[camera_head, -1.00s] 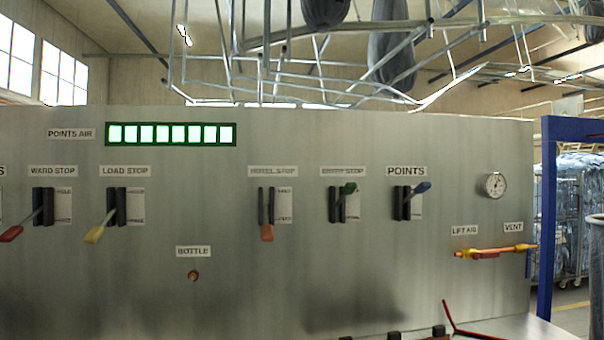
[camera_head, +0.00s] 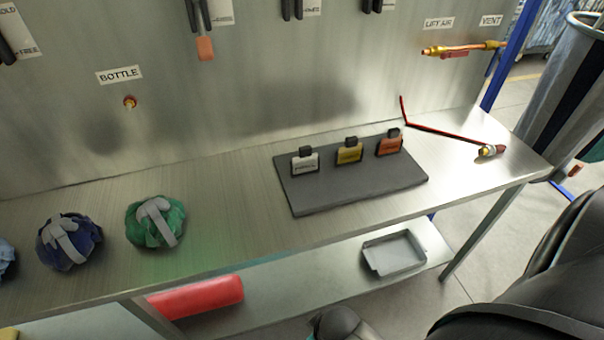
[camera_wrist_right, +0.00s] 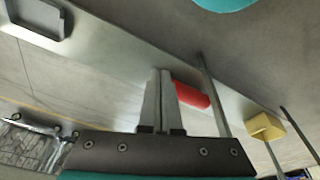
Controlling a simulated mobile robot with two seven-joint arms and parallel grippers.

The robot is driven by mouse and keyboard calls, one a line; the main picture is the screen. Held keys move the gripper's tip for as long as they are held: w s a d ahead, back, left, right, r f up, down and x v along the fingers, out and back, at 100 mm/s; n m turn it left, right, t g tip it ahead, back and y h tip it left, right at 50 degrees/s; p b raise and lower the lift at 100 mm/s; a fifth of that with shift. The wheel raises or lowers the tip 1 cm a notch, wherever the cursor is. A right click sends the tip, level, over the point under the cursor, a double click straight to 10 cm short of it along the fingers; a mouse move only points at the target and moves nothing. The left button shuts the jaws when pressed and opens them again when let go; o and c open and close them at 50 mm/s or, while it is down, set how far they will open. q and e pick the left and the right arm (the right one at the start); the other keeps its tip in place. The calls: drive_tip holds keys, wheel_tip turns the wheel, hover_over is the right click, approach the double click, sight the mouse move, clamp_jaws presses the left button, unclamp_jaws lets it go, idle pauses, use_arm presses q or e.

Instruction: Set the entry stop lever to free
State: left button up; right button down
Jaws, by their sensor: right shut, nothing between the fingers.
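The entry stop lever's black guide plates (camera_head: 292,9) are cut off at the top edge of the head view. Its handle and name label are out of the picture, so its present setting is hidden. My right gripper (camera_wrist_right: 160,72) shows in the right wrist view with its two grey fingers together and nothing between them. It is over the bench area, and no lever shows near it there. My left gripper is in neither view.
An orange-handled lever (camera_head: 205,47) hangs down left of the guide plates. The bench carries a dark mat (camera_head: 350,189) with several tagged blocks, a green bundle (camera_head: 155,222), a blue bundle (camera_head: 68,240) and a red-black rod (camera_head: 450,133). A grey tray (camera_head: 394,252) and red roll (camera_head: 195,297) lie below.

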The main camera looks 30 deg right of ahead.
drive_tip(key=w+d+r+t+p, duration=0.1)
drive_tip(key=w+r+p, duration=0.4)
drive_tip(key=r, duration=0.9)
drive_tip(key=w+d+r+t+p, duration=0.1)
drive_tip(key=w+r+p, duration=0.35)
drive_tip(key=r, duration=0.95)
drive_tip(key=w+d+r+m+t+h, duration=0.1)
drive_tip(key=w+d+r, duration=0.2)
drive_tip(key=w+r, duration=0.6)
drive_tip(key=w+d+r+t+h, duration=0.15)
drive_tip(key=w+d+r, duration=0.25)
drive_tip(key=w+r, duration=0.5)
drive_tip(key=w+d+r+m+t, duration=0.1)
drive_tip(key=d+r, duration=0.2)
drive_tip(key=r, duration=0.6)
drive_tip(key=w+d+r+m+t, duration=0.1)
drive_tip(key=d+r, duration=0.2)
drive_tip(key=r, duration=0.6)
drive_tip(key=w+d+r+m+t, duration=0.1)
drive_tip(key=d+r, duration=0.3)
drive_tip(key=r, duration=0.5)
drive_tip(key=shift+w+r+m, duration=0.3)
drive_tip(key=shift+w+r, duration=0.05)
drive_tip(key=shift+w, duration=0.1)
